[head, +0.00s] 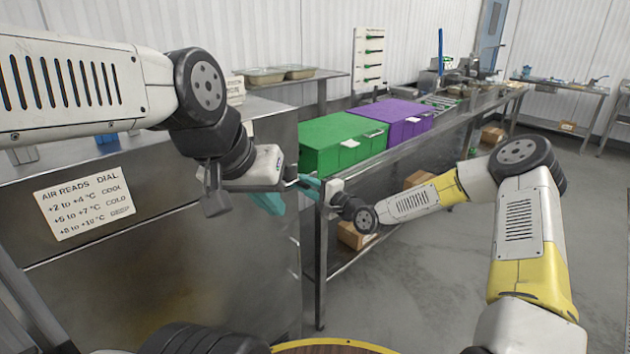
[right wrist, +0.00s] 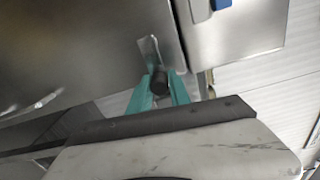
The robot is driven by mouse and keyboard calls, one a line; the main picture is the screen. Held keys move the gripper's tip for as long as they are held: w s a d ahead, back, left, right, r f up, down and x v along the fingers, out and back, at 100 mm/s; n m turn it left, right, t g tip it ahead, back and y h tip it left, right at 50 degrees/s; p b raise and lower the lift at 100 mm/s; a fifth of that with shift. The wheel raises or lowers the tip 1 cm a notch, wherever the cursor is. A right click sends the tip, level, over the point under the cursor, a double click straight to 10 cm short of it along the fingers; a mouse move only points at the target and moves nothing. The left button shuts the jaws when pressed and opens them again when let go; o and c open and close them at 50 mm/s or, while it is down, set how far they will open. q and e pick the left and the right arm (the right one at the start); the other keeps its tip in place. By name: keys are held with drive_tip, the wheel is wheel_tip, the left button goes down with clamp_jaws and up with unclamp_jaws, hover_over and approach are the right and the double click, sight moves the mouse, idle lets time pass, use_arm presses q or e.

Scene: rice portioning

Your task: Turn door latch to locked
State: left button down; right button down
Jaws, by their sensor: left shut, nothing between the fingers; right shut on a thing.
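The door latch shows in the right wrist view as a dark round knob (right wrist: 160,83) beside a small bright metal plate (right wrist: 148,50) on a steel panel. My right gripper's teal fingers (right wrist: 162,92) lie on both sides of the knob and are shut on it. In the head view my right gripper (head: 309,184) is at the right end of the steel cabinet (head: 180,262); the latch is hidden there. My left gripper (head: 268,202) is shut and empty, just left of the right one, in front of the cabinet. I cannot tell the latch's locked or unlocked position.
A sign (head: 85,203) with temperature text is on the cabinet front. A green box (head: 335,135) and a purple box (head: 400,115) stand on the steel bench behind my right gripper. Both arms are close together at the cabinet's corner.

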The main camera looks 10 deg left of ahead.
drive_tip(key=shift+m, duration=0.5)
drive_tip(key=c, duration=1.3)
unclamp_jaws()
drive_tip(key=shift+o, duration=0.2)
drive_tip(key=shift+f, duration=0.1)
drive_tip(key=v, duration=0.7)
drive_tip(key=shift+s+d, duration=0.25)
drive_tip(key=shift+d, duration=0.05)
